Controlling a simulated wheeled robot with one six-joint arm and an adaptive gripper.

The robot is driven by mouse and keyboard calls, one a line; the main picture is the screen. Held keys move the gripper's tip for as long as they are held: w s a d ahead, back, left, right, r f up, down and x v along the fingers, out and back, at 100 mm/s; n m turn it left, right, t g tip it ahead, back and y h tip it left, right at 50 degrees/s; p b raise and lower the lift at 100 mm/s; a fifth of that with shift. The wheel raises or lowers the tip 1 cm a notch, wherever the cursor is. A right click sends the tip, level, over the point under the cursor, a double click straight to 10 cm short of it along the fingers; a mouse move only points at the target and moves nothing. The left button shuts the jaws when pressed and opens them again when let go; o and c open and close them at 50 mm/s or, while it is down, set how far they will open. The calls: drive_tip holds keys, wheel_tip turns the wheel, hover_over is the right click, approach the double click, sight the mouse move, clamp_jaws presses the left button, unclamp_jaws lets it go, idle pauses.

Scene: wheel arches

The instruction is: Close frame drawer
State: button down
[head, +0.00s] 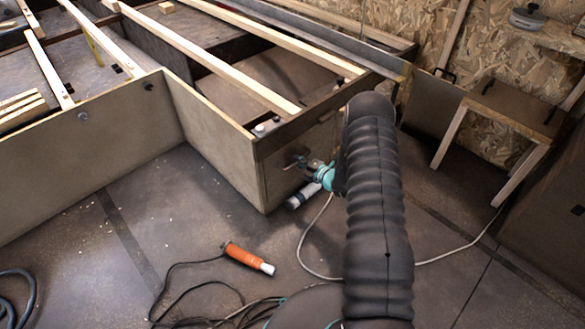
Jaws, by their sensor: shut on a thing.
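The frame drawer (272,178) is a grey-brown box front at the near end of a long wooden frame, right of centre in the head view. Its top is partly open, and small light items show inside near the front corner. My gripper (301,163) is at the drawer's front face, shut on its small handle. The fingers are small and dark, so the exact grip is hard to see. My arm hides the right part of the front and what lies behind it.
An orange-and-white tool (248,257) lies on the floor with dark cables nearby. A wooden-legged stool (515,115) stands at the right. Floor left of the drawer is mostly clear.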

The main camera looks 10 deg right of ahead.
drive_tip(key=c, duration=1.2)
unclamp_jaws()
drive_tip(key=shift+w+a+r, duration=0.1)
drive_tip(key=shift+w, duration=0.05)
